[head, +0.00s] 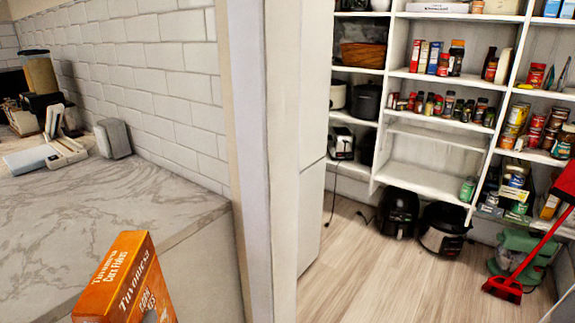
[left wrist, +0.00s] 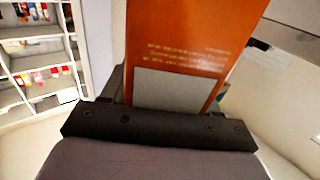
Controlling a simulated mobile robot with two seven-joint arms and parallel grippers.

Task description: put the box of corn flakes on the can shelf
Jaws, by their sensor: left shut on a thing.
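An orange box of corn flakes (head: 125,280) shows at the bottom left of the head view, tilted, beside the marble counter. The same box (left wrist: 185,45) fills the upper middle of the left wrist view. My left gripper (left wrist: 165,98) is shut on it; its dark body spans the bottom of that view. In the head view the gripper is almost wholly hidden behind the box and cut off by the lower edge. The can shelf (head: 540,156), holding several cans, is at the right in the pantry, far from the box. My right gripper is not in view.
A wall end and door frame (head: 262,160) stand between the counter (head: 95,215) and the pantry. Cookers (head: 440,228), a green mixer (head: 525,250) and a red broom (head: 503,288) are on the pantry floor. The wooden floor (head: 370,280) in front is clear.

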